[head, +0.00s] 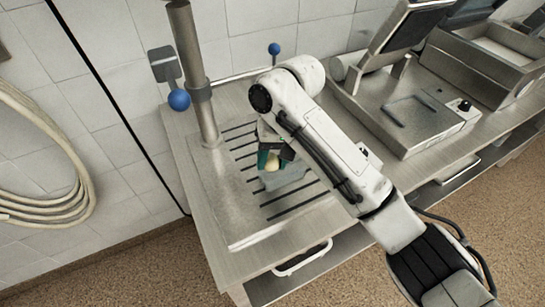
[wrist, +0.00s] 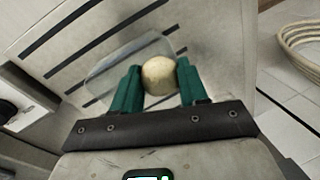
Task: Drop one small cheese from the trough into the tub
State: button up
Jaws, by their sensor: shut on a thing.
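My gripper (wrist: 159,70) has green fingers and is shut on a small round cheese (wrist: 158,76), pale yellow, between the fingertips. In the head view the cheese (head: 272,162) shows beside the green fingers, over the slotted metal bench top. A translucent grey shape (wrist: 108,66), perhaps the tub, lies behind the fingers in the wrist view. It also shows as a grey-blue patch (head: 288,181) just below the cheese in the head view. The gripper and cheese partly hide it, and its height below the cheese is hard to tell. I cannot make out the trough for certain.
The slotted bench top (head: 243,218) has a raised rim. A metal post (head: 194,75) with blue knobs stands at its back left. A metal machine (head: 420,110) stands on the counter to the right. A coiled hose (head: 40,150) hangs on the left wall.

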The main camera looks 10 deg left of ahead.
jog(key=o, duration=1.6)
dwell(0.3)
jog(key=shift+s+a+p+v, duration=0.1)
jog(key=shift+a+p+v, duration=0.15)
jog(key=shift+p+v, duration=1.15)
jog(key=shift+s+a+p+v, duration=0.1)
jog(key=shift+a+p+v, duration=0.2)
jog(key=shift+p+v, duration=1.1)
jog(key=shift+s+a+p+v, duration=0.1)
jog(key=shift+a+p+v, duration=0.15)
jog(key=shift+p+v, duration=1.15)
jog(key=shift+f, duration=0.1)
